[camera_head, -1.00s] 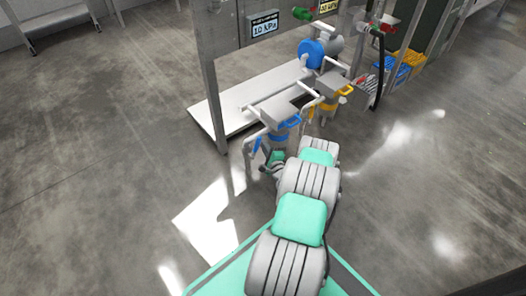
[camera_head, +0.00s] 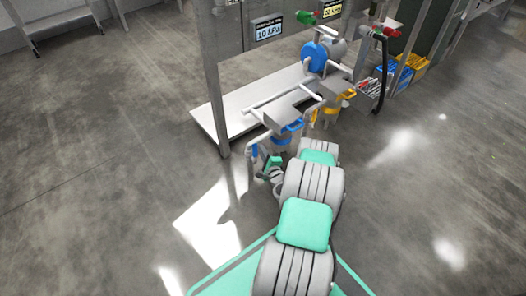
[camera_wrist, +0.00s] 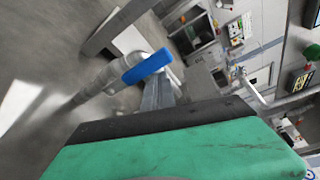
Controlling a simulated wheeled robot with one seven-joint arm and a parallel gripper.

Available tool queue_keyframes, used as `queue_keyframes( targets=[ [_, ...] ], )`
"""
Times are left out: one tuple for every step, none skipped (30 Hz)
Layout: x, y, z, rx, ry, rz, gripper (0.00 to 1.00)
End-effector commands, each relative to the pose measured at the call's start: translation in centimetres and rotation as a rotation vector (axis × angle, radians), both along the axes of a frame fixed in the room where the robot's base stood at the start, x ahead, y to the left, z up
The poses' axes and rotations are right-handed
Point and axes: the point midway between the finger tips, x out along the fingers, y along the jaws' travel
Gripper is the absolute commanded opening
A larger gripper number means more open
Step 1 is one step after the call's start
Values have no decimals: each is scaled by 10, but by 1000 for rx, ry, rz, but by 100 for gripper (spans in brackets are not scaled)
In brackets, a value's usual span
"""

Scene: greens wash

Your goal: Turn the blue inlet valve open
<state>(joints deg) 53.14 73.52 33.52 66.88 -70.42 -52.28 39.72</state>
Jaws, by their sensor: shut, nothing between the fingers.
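The blue valve lever (camera_wrist: 148,66) shows in the wrist view, on a grey pipe just beyond my gripper (camera_wrist: 158,92). In the head view a small blue upright piece (camera_head: 254,152), likely the same lever, is at the left of the near filter housing (camera_head: 281,142). My gripper is shut and empty, close to the lever. In the wrist view a gap seems to show between them, but I cannot tell whether they touch. In the head view my gripper (camera_head: 270,168) is small and partly hidden by my arm, so its fingertips are unclear.
A second blue handle (camera_head: 294,126) sits on the near housing, and a yellow one (camera_head: 348,94) on the housing behind. A steel post (camera_head: 212,90) and a low white platform (camera_head: 215,112) stand at the left. Open floor lies left and right of my arm.

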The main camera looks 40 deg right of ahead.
Motion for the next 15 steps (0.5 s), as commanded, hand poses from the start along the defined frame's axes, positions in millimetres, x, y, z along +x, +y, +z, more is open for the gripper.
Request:
queue_keyframes(
  targets=[
    [0,7,-2,12,2,12,0],
    [0,7,-2,12,2,12,0],
    [0,7,-2,12,3,12,0],
    [0,7,-1,13,3,13,0],
    [0,7,0,13,3,13,0],
    [0,7,4,13,3,13,0],
    [0,7,8,13,2,12,0],
    [1,7,14,12,2,13,0],
    [1,6,22,11,2,11,0],
    [1,6,30,11,1,11,0],
    [1,6,39,11,0,11,0],
    [-4,8,45,13,2,9,0],
    [-9,11,52,13,2,9,0],
    [-14,14,59,13,1,10,0],
    [-21,18,68,13,2,9,0]
  ],
)
